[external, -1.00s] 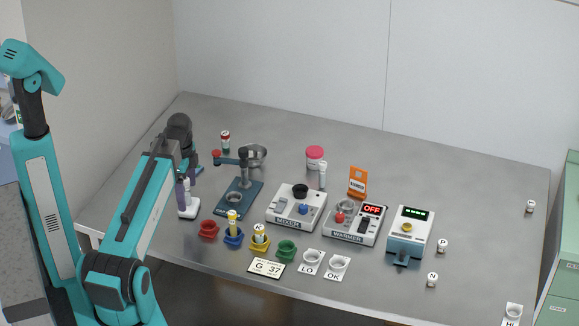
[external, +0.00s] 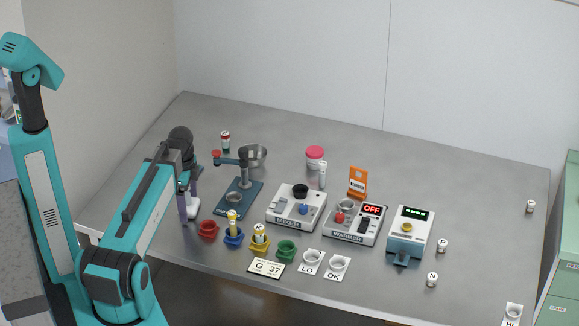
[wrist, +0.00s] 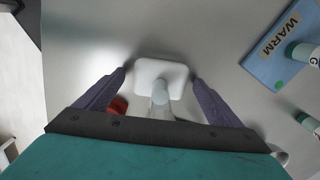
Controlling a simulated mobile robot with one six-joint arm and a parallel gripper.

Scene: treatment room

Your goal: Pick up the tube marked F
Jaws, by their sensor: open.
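My gripper (external: 189,208) is low at the table's left front. Its purple fingers are open on either side of a white stand (external: 193,208). In the wrist view, my gripper (wrist: 160,78) has the stand's square white base (wrist: 160,67) between its fingertips, with a pale upright piece (wrist: 160,93) on it. The fingers look apart from it. No letter F is readable in either view. I cannot tell whether the pale piece is a tube. A yellow-topped tube (external: 232,217) stands in the blue holder, another tube (external: 259,231) in the yellow holder.
A red holder (external: 208,229) is just right of the stand. A blue WARM board (wrist: 268,54) and a green-capped tube marked G (wrist: 303,53) are beside my gripper. The mixer (external: 296,208) and warmer (external: 356,221) stand further right. The back of the table is mostly clear.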

